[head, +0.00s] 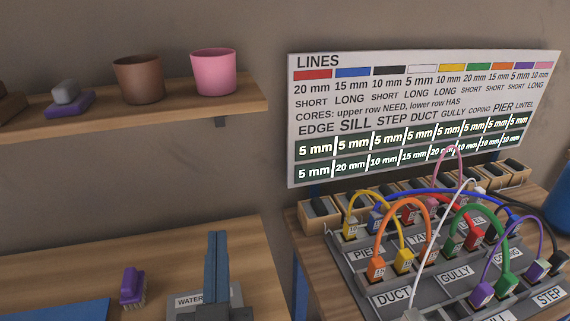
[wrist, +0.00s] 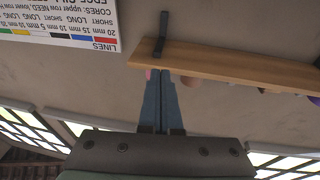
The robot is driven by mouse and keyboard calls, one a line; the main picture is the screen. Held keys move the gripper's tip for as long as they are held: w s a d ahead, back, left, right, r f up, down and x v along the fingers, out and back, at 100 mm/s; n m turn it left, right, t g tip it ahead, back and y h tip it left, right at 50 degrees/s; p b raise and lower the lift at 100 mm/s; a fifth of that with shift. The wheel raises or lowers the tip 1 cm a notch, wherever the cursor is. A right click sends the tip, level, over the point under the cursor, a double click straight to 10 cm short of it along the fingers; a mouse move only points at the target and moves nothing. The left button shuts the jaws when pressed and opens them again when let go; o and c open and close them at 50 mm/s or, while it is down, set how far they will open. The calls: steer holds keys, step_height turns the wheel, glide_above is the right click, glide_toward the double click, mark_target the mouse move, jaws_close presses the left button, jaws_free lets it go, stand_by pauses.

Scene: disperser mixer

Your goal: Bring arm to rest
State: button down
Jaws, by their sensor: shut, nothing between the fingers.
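My gripper (head: 217,236) points upward at the lower middle of the head view, in front of the left bench. Its two blue fingers are together with nothing between them. In the wrist view my gripper (wrist: 161,76) also shows shut and empty, its fingertips overlapping the wall shelf (wrist: 230,68) in the picture. That view is upside down. No object is in contact with the fingers as far as I can see.
A wall shelf (head: 225,98) holds a brown pot (head: 139,80) and a pink pot (head: 213,72). A LINES sign (head: 420,88) hangs above a panel of coloured cables (head: 370,268) at right. A purple brush (head: 131,287) is on the left bench (head: 70,258).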

steer(key=s+d+r+t+h+p, duration=0.1)
steer(key=s+d+r+t, duration=0.1)
steer(key=r, duration=1)
steer(key=s+d+r+m+t+h+p, duration=0.1)
steer(key=d+r+t, duration=0.2)
steer(key=r, duration=1)
steer(key=s+d+r+t+h+p, duration=0.1)
steer(key=d+r, duration=0.3)
steer(key=r, duration=0.9)
steer(key=shift+s+r+m+t+p, duration=0.15)
steer(key=shift+s+m+t+p, duration=0.2)
steer(key=shift+s+t, duration=0.45)
